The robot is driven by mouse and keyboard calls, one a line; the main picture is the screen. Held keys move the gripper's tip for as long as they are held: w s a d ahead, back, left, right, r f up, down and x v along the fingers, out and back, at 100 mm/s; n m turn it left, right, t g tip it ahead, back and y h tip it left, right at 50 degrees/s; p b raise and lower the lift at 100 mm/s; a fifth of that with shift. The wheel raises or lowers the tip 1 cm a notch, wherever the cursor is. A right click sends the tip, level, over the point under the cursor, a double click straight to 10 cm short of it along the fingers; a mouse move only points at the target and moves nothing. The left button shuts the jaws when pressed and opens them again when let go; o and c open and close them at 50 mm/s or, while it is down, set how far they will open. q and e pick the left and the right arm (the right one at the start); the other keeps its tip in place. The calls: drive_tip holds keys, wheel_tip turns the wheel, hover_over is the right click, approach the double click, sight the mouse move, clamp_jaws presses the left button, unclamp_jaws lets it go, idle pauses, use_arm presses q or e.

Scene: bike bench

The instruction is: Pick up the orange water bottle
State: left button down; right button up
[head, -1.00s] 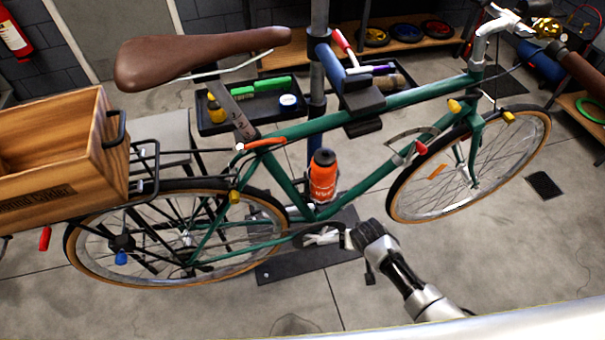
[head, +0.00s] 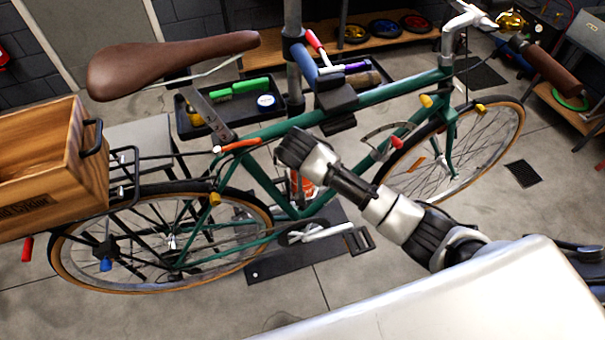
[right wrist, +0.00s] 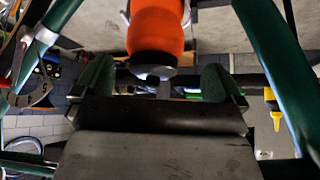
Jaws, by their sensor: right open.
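The orange water bottle (head: 303,187) stands within the green bicycle frame (head: 262,178). In the head view my right arm hides most of it, leaving a small orange patch. In the right wrist view the orange bottle (right wrist: 155,32) is at the top centre, cut off by the edge. My right gripper (right wrist: 158,80) is open, with a finger on either side of the picture's middle. The bottle's end lies ahead and between the finger lines; I cannot tell whether they touch. In the head view the right gripper (head: 288,152) is in front of the bottle. My left gripper is not in view.
Green frame tubes pass close on both sides in the right wrist view. A brown saddle (head: 170,62) and wooden crate (head: 45,165) are at the left. A dark tool tray (head: 183,108) and repair stand post (head: 293,70) are behind the frame.

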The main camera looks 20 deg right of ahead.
drive_tip(key=x, duration=0.5)
drive_tip(key=shift+s+d+p, duration=0.2)
drive_tip(key=shift+d+p, duration=0.1)
drive_tip(key=shift+p, duration=0.05)
drive_tip(key=c, duration=1.4)
drive_tip(key=shift+r, duration=0.1)
drive_tip(key=shift+c, duration=0.7)
